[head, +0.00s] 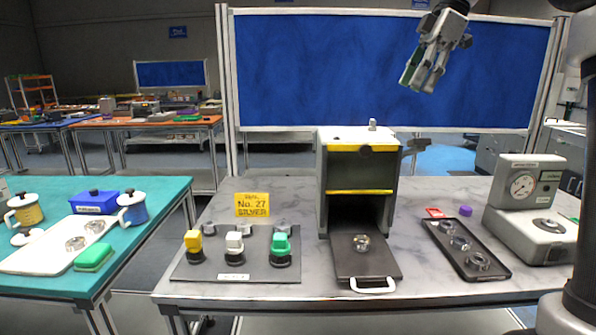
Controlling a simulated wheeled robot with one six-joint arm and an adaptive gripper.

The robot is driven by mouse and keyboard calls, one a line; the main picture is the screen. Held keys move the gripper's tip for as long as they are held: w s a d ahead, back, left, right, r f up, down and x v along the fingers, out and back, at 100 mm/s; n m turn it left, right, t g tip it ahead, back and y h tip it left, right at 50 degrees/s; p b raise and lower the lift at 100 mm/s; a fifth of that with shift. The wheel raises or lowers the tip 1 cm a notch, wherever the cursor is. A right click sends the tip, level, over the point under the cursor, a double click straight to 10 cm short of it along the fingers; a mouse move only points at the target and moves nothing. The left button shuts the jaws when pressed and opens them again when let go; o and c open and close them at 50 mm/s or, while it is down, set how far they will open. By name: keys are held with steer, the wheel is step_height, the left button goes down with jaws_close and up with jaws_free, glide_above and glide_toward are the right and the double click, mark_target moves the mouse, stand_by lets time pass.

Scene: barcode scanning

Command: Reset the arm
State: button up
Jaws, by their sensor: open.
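My gripper (424,78) is at the upper right of the head view, in front of the blue panel. It is raised well above the table and points downward, tilted to the left. Its fingers look apart, with nothing seen between them. The rest of my arm runs out of the top of the view.
Below stands a grey table (420,310) with a box-shaped machine (338,165), its tray (352,268) out with a metal ring (361,243) on it. A stamp board (200,272), a dark ring tray (492,276) and a dial gauge device (530,185) flank it. Air around my gripper looks clear.

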steer(key=s+d+f+m+t+h, duration=0.2)
steer(key=s+d+f+m, duration=0.3)
steer(key=s+f+m, duration=0.4)
steer(key=s+d+f+m+t+h, duration=0.2)
steer(key=s+d+f+m, duration=0.3)
steer(key=s+f, duration=0.8)
steer(key=s+m, duration=0.3)
steer(key=s, duration=0.1)
steer(key=shift+m, duration=0.4)
